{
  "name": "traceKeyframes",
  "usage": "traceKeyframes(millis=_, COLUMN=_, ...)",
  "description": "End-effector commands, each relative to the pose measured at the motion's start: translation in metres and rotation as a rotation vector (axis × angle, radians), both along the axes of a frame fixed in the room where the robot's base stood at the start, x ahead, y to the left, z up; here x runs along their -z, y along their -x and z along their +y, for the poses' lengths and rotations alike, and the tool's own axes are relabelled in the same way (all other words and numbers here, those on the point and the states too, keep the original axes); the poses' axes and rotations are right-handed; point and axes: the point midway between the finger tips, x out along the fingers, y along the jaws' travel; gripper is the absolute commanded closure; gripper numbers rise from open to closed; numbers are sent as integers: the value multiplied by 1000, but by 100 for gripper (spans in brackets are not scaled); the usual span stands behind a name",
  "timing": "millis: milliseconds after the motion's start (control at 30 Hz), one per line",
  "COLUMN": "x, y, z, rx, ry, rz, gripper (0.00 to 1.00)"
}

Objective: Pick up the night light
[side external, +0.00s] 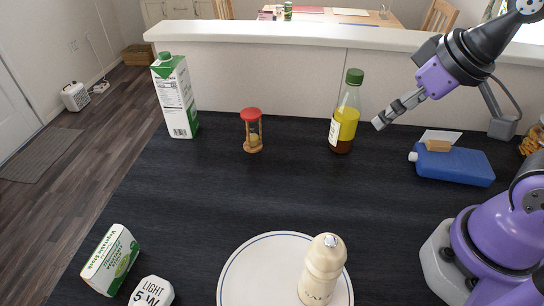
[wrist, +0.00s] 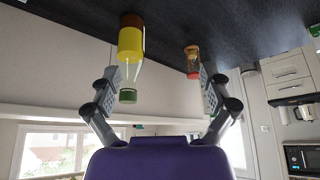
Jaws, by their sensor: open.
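A small white block marked "LIGHT 5W" (side external: 151,292), which looks like the night light, is at the bottom left of the side external view, partly cut off by the frame edge. It does not show clearly in the wrist view. My gripper (side external: 388,114) is at the upper right, above the dark counter and far from the block. In the wrist view my gripper (wrist: 161,76) has its two fingers wide apart, with nothing held between them.
An oil bottle (side external: 345,115) stands left of my gripper. An hourglass (side external: 253,135) and a carton (side external: 176,97) stand farther left. A stock box (side external: 110,260) is beside the block. A blue flask (side external: 455,166) lies right. The counter's middle is clear.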

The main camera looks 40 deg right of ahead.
Motion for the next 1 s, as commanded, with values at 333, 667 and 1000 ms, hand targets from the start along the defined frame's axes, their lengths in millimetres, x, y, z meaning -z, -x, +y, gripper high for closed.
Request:
traceKeyframes(millis=333, x=0, y=0, z=0, rx=0, ry=0, rz=0, gripper=0)
traceKeyframes(millis=667, x=-10, y=-58, z=86, rx=-162, ry=-54, rz=42, gripper=0)
traceKeyframes(millis=1000, x=44, y=-61, z=307, rx=-407, ry=-106, rz=110, gripper=0)
